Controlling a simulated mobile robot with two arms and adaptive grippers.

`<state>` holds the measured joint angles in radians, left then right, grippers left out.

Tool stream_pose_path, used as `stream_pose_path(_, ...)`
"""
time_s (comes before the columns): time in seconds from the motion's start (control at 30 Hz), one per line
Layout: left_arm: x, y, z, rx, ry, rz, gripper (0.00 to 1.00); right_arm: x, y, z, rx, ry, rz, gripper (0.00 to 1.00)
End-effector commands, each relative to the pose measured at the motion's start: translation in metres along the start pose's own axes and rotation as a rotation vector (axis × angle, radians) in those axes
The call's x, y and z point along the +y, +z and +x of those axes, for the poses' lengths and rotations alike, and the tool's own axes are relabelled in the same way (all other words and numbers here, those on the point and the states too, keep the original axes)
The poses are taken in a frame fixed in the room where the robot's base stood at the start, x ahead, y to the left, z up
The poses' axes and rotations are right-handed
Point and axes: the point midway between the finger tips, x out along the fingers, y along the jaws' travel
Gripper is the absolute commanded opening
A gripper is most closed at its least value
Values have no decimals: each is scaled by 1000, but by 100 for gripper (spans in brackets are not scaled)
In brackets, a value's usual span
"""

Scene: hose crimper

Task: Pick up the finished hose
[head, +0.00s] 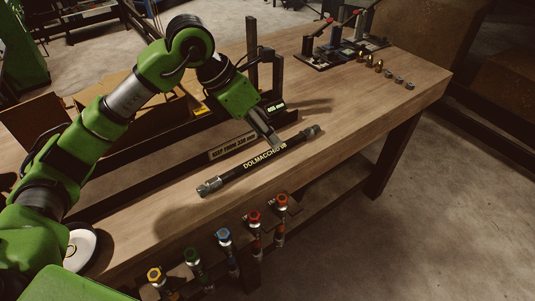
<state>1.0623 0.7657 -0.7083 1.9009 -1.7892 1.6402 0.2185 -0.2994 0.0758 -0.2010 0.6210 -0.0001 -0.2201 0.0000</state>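The finished hose (236,178) is a black tube with pale lettering and a metal fitting at each end. It lies diagonally on the wooden bench, near the front edge. My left gripper (276,146) is over the hose, right of its middle, pointing down with its fingertips at or just above the hose. The fingers look close together, and whether they touch or grip the hose cannot be told. My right gripper is not in view.
A sign (232,146) stands just behind the hose. Several small brass and steel fittings (378,66) and a lever fixture (340,48) are at the far right of the bench (400,108). Several colored-cap tools (224,238) hang along the front edge.

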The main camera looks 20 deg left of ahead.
Motion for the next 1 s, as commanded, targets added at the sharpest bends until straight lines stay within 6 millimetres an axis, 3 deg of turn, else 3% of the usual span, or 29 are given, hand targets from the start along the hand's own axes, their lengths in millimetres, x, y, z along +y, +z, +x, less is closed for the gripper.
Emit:
stream_pose_path(0.03,16,-7,-6,32,55,-8,36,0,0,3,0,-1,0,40)
stream_pose_path(0.1,30,-14,-12,64,103,-19,36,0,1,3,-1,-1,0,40)
stream_pose_path(0.2,38,-19,-10,88,131,-26,36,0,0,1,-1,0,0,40)
stream_pose_path(0.6,47,-25,58,88,129,-26,36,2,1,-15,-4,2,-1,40)
stream_pose_path(0.77,50,-26,69,87,131,-25,36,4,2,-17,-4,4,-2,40)
stream_pose_path(1.0,60,-34,96,91,128,-28,36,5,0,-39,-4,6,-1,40)
